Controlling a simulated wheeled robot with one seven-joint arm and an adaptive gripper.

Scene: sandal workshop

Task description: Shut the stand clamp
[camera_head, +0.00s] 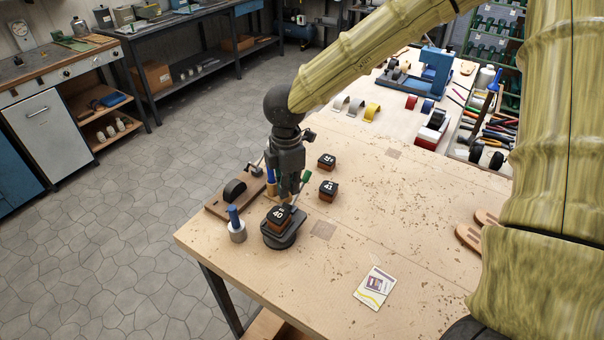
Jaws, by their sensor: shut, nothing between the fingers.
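A round dark stand (281,240) stands near the table's left front corner. A dark-topped block marked 40 (279,215) sits on it. A green-tipped lever (306,177) rises just behind the stand and may be its clamp; its lower part is hard to see. My gripper (289,199) points down just behind and above the block, close beside the green tip. Its fingers are shut, with nothing seen held. Whether it touches the lever or block cannot be told. My gripper hides part of the area behind the stand, so the clamp's position is unclear.
A pale holder with a blue-handled tool (237,229) stands close left of the stand. A wooden board (222,205) with a dark curved piece lies behind it. Two more numbered blocks (328,190) (326,161) stand to the right. A card (374,286) lies on clear tabletop at front.

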